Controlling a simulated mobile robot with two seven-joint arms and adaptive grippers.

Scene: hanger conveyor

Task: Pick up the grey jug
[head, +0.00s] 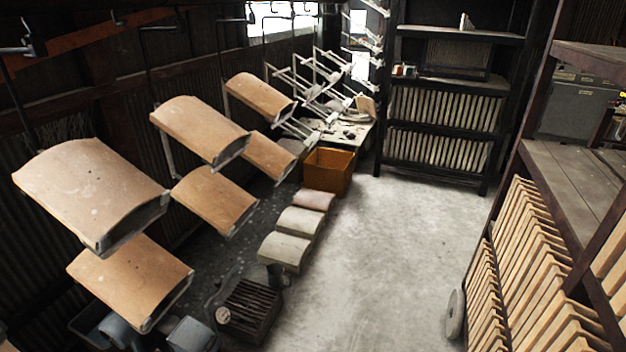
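I cannot make out a clear grey jug. A rounded grey object (118,330) sits low at the bottom left, partly hidden under a hanging tile. A second grey object (190,335) stands beside it, cut by the bottom edge. I cannot tell whether either is the jug. Neither of my grippers is in view.
Curved tan tiles (92,190) hang from the conveyor on the left. A slatted dark box (248,310), pale curved blocks (286,251) and an orange bin (328,180) stand on the floor. Racks (470,83) fill the back and right.

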